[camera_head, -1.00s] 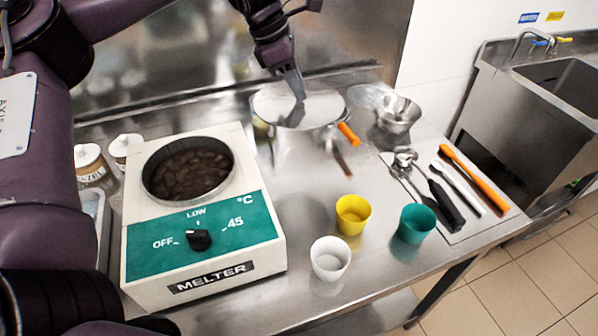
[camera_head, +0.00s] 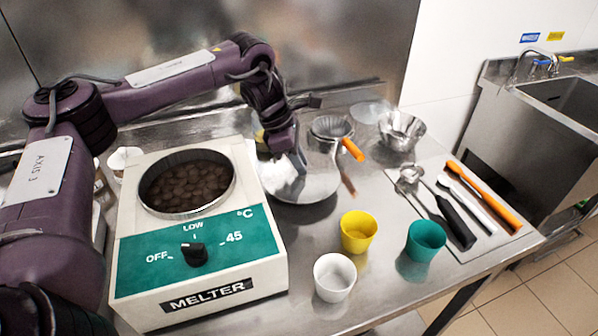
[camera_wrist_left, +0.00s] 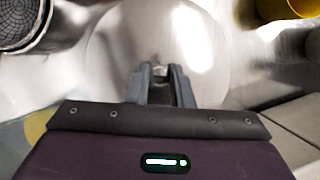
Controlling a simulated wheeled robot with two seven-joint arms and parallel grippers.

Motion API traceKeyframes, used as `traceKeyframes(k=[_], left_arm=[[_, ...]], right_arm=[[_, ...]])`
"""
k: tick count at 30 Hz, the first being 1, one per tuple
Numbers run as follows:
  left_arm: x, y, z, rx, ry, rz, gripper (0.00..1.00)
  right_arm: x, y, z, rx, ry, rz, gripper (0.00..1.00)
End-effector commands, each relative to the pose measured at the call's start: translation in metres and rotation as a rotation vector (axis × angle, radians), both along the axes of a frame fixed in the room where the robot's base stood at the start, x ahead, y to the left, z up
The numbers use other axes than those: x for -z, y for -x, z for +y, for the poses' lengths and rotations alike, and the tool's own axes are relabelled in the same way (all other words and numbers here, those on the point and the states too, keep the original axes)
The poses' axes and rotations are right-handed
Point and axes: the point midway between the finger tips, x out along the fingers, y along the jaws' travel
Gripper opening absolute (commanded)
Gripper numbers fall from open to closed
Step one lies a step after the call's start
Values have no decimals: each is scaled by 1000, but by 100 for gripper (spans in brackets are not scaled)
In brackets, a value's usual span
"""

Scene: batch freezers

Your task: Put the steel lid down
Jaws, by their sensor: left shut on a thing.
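The steel lid (camera_head: 312,187) is a round shiny disc just right of the melter (camera_head: 196,238). My left gripper (camera_head: 299,163) is shut on the small knob at the middle of the lid, coming from above. In the left wrist view the fingers (camera_wrist_left: 161,74) close on the knob and the lid (camera_wrist_left: 125,45) spreads out beyond them. The lid looks roughly level and low over the steel counter (camera_head: 283,228); I cannot tell whether it touches it. The melter is open and full of dark brown pieces. My right gripper is not in view.
A strainer with an orange handle (camera_head: 352,149) is behind the lid, with a steel bowl (camera_head: 402,131) to its right. Yellow (camera_head: 358,232), teal (camera_head: 425,240) and white (camera_head: 334,278) cups stand in front. Utensils lie on a mat (camera_head: 468,250) at right.

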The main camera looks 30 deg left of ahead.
Motion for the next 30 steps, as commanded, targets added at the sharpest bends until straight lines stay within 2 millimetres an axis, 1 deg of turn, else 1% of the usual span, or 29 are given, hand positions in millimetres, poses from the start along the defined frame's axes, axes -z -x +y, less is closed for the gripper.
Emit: traceKeyframes(k=[1, 3, 6, 9, 14, 15, 19, 27, 30], left_arm=[[10, 1, 0, 0, 0, 5, 0], [21, 1, 0, 0, -1, 5, 0], [32, 1, 0, -1, 0, 3, 0], [35, 1, 0, -1, 0, 2, 0], [36, 1, 0, -1, -1, 2, 0], [36, 1, 0, 0, -2, 3, 25], [36, 1, 0, 0, -1, 3, 42], [35, 1, 0, -1, 0, 2, 42], [29, 1, 2, 0, 0, -1, 42]], right_arm=[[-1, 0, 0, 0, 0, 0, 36], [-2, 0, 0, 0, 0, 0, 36], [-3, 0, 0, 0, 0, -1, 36], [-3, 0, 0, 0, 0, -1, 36], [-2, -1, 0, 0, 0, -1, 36], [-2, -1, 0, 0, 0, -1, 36], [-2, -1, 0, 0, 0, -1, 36], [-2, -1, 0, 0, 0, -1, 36], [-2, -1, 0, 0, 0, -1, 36]])
